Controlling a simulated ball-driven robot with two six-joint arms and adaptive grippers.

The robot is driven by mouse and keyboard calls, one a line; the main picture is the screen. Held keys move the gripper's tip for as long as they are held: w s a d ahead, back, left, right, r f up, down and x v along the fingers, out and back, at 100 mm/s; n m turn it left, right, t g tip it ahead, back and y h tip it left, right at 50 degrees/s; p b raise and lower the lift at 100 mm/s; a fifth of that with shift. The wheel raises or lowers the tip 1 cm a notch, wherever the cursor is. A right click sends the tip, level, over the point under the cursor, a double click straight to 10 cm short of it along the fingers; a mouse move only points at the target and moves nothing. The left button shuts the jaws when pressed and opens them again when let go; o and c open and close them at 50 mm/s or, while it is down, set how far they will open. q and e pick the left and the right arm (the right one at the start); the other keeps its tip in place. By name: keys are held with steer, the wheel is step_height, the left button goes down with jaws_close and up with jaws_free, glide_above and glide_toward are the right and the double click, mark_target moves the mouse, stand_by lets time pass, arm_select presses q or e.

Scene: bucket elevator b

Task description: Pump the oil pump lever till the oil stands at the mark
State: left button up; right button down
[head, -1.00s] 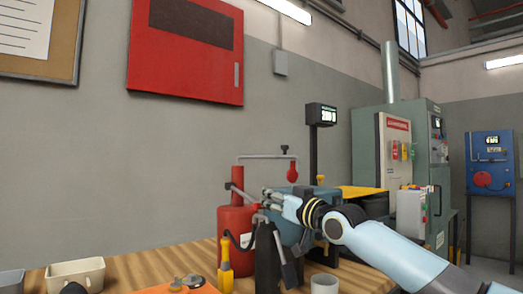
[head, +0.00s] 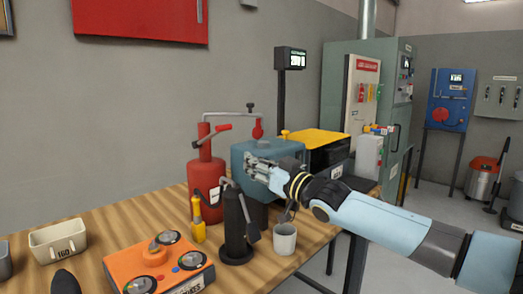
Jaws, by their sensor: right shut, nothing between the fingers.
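A red canister (head: 204,176) stands on the wooden bench. A lever with a red handle (head: 210,135) is at its top, and a grey pipe with a red bulb on its end reaches right. A black cylinder (head: 236,222) with a dark lever-like arm (head: 251,226) stands in front of it. I cannot tell for sure which is the oil pump, and I see no oil level or mark. My right gripper (head: 254,167) is shut and empty, in front of the blue-grey box and right of the canister, apparently touching neither lever.
A grey cup (head: 285,239) stands near the bench's right edge. A yellow-handled tool (head: 198,222), an orange box with dials (head: 158,266) and a cream bin (head: 58,241) are on the bench (head: 118,222). The blue-grey box (head: 288,153) stands behind my gripper.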

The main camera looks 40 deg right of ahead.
steer(key=shift+s+f+p, duration=0.35)
steer(key=shift+s, duration=0.3)
steer(key=shift+s+f+p, duration=0.3)
steer(key=shift+s, duration=0.35)
steer(key=shift+d, duration=0.1)
